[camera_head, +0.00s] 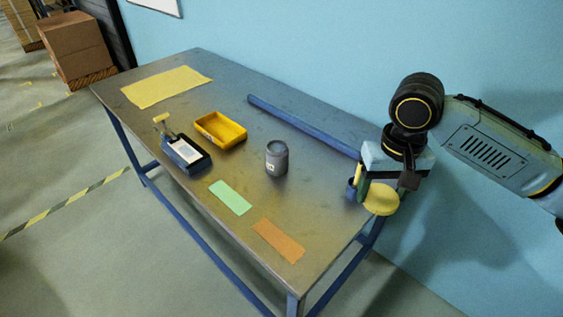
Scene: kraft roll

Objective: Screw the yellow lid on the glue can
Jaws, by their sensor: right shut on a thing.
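The glue can (277,158) is a grey can with a small pale mark on its side. It stands upright near the middle of the table, and no lid shows on it. My right gripper (382,187) is at the table's right end, to the right of the can and apart from it. It is shut on the yellow lid (382,201), a round disc that shows below the fingers. The fingers partly hide the lid's upper edge. My left gripper is not in view.
The metal table (180,78) has a yellow sheet (165,86), a yellow tray (221,131) and a dark blue box (186,154) at left. A long blue bar (300,125) lies behind the can. A green card (230,197) and an orange card (278,240) lie in front.

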